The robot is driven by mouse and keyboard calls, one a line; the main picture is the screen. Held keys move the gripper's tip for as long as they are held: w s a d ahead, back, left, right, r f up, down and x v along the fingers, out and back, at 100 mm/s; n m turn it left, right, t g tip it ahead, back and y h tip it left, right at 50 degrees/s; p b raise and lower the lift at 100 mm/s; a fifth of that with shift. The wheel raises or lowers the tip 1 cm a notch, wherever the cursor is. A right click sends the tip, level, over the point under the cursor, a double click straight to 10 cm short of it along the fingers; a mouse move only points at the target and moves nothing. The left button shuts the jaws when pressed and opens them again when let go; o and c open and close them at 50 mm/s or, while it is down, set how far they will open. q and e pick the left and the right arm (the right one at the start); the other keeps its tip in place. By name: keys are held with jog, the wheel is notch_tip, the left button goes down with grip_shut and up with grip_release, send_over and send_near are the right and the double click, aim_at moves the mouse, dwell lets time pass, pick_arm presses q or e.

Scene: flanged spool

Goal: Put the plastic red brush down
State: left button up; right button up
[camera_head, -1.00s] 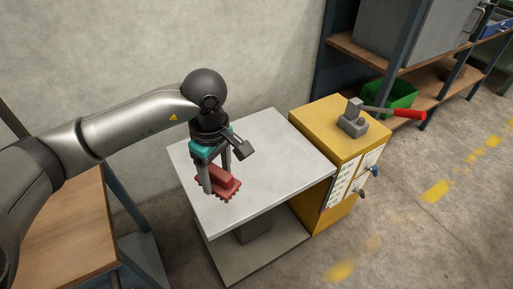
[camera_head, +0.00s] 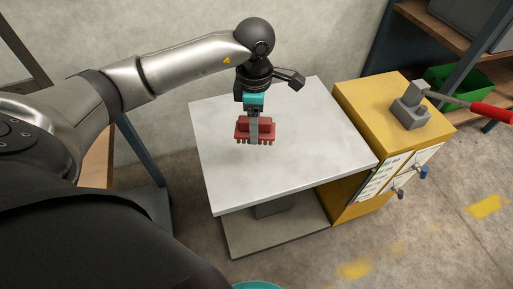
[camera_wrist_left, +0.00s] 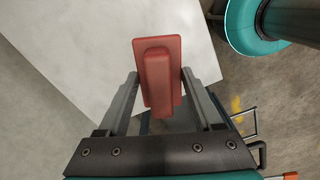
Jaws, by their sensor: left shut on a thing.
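The red brush (camera_head: 268,129) is held by my left gripper (camera_head: 254,128) over the white tabletop (camera_head: 310,150). Its bristles point down. In the head view I cannot tell whether the bristle tips touch the table. In the left wrist view the brush (camera_wrist_left: 158,75) sits between the two fingers of my left gripper (camera_wrist_left: 158,82), which are shut on its raised back part. The white tabletop (camera_wrist_left: 60,50) shows beyond it. My right gripper is in neither view.
A yellow cabinet (camera_head: 362,103) stands against the table's right side, with a grey device with a red-handled lever (camera_head: 408,112) on top. The tabletop around the brush is clear.

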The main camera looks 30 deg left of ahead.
pick_arm(q)
notch_tip(320, 180, down, 7)
jog(key=shift+f+b, duration=0.1)
jog(key=shift+b, duration=0.95)
jog(key=shift+f, duration=0.45)
jog(key=shift+f+b, duration=0.7)
jog(key=shift+f, duration=1.1)
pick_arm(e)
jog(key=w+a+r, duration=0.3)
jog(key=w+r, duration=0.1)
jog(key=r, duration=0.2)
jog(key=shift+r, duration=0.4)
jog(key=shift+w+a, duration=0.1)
pick_arm(q)
jog(key=shift+f, duration=0.15)
jog(key=o, duration=1.3)
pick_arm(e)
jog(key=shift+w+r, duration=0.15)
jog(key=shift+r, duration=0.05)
